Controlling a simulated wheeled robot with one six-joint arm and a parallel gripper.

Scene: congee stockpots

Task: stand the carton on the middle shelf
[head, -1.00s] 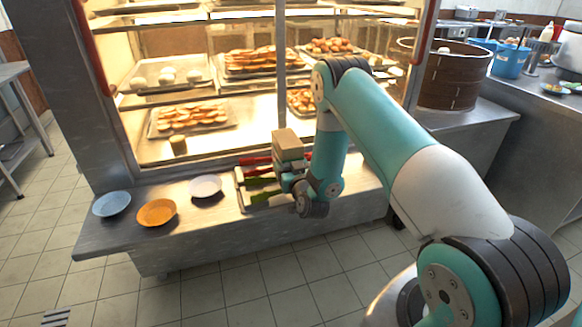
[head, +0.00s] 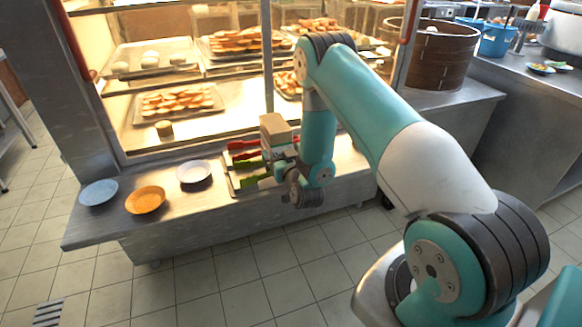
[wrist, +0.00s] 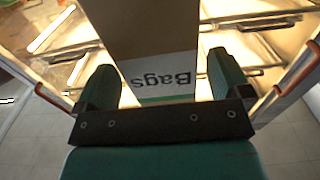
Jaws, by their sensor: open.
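The carton (head: 276,129) is a tan box, upright at my gripper in front of the lit glass cabinet. In the wrist view the carton (wrist: 155,40) shows a tan face and a white and green band reading "Bags", upside down. My gripper (wrist: 165,80) is open, with one finger on each side of the carton; whether they touch it is unclear. In the head view my gripper (head: 282,150) partly hides the carton's lower part, so what supports it cannot be told. The middle shelf (head: 185,76) of the cabinet appears to be the level bearing buns and pastries.
A tray of red- and green-handled tongs (head: 231,182) lies on the counter beside my gripper. A white plate (head: 194,172), orange plate (head: 145,200) and blue plate (head: 98,192) stand to its left.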

